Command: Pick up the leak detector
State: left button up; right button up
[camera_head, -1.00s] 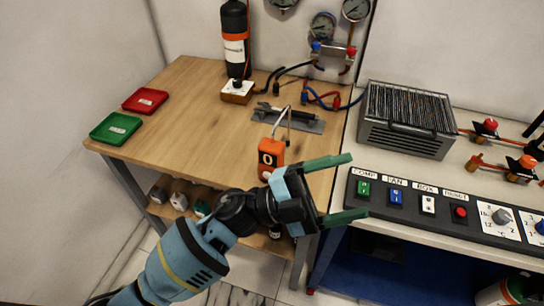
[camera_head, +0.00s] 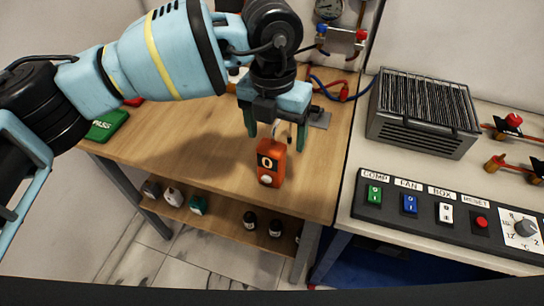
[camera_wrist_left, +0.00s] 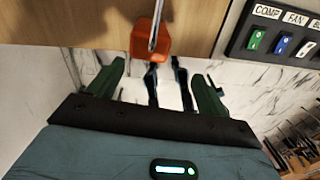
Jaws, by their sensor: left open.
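The leak detector (camera_head: 271,163) is an orange handheld box with a dark display and a thin metal probe at its top. It stands near the front edge of the wooden bench. My left gripper (camera_head: 275,140) is open, with its green fingers pointing down just above and behind the detector's top. In the left wrist view the detector (camera_wrist_left: 150,42) lies beyond the fingertips of the gripper (camera_wrist_left: 158,80), with its probe pointing toward the top. The fingers do not touch it in that view. My right gripper is not in view.
The wooden bench (camera_head: 200,150) is clear around the detector. A green tray (camera_head: 106,125) is at its left. A finned metal unit (camera_head: 422,112) and a switch panel (camera_head: 430,211) stand on the bench at right. Bottles (camera_head: 250,220) sit on the shelf below.

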aim_at(272, 144)
pick_arm(q)
jog(key=shift+w+a+r, duration=0.15)
jog(key=shift+w+a, duration=0.1)
jog(key=shift+w, duration=0.2)
jog(key=shift+w+a+r, duration=0.1)
jog(key=shift+w+a, duration=0.15)
jog(key=shift+w, duration=0.2)
jog(key=shift+s+f, duration=0.1)
jog(key=shift+s, duration=0.15)
jog(key=shift+f, duration=0.3)
jog(key=shift+w+d+f, duration=0.1)
jog(key=shift+w+f, duration=0.05)
jog(key=shift+f, duration=1)
jog(key=shift+w+d+f, duration=0.1)
jog(key=shift+w+f, duration=0.05)
jog(key=shift+f, duration=0.95)
jog(key=shift+w+f, duration=0.15)
jog(key=shift+f, duration=1)
jog(key=c, duration=1.7)
